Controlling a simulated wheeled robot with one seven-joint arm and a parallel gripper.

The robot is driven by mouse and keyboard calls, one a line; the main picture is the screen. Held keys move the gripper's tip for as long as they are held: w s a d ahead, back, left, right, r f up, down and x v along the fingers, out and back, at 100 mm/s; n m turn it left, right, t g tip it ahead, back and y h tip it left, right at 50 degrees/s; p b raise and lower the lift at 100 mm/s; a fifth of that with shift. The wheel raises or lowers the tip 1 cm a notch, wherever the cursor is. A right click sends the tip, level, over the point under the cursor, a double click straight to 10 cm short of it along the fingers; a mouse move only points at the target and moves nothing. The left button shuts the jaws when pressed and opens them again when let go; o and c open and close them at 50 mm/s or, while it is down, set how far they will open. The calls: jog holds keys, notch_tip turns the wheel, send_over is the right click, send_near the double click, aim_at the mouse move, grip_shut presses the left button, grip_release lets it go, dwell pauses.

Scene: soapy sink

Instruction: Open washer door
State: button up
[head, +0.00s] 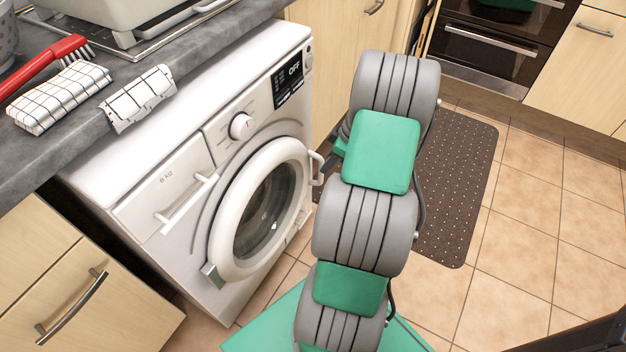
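The white washer (139,137) stands under the grey counter, and its display reads OFF. Its round door (226,220) has a white ring and dark glass. It looks shut or nearly so; I cannot tell if there is a small gap. A grey hinge shows at its lower left, and the white door handle (316,164) is on the right side. My arm rises in front, right of the door. My gripper (327,166) is mostly hidden behind my arm links; only a small dark part shows close to the handle. Contact and finger opening cannot be seen.
The detergent drawer (165,185) has its own white handle. Cloths (60,97) and a red brush (45,65) lie on the counter. A wooden cabinet (75,290) is at lower left, an oven (490,45) at the back. A brown mat (462,185) lies on the open tiled floor at right.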

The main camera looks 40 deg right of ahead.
jog(key=b+x, duration=0.1)
jog(key=x, duration=0.2)
jog(key=b+x, duration=0.1)
jog(key=x, duration=0.3)
jog(key=shift+w+d+f, duration=0.15)
jog(key=shift+f, duration=0.1)
jog(key=shift+c, duration=0.5)
grip_shut()
dwell(0.6)
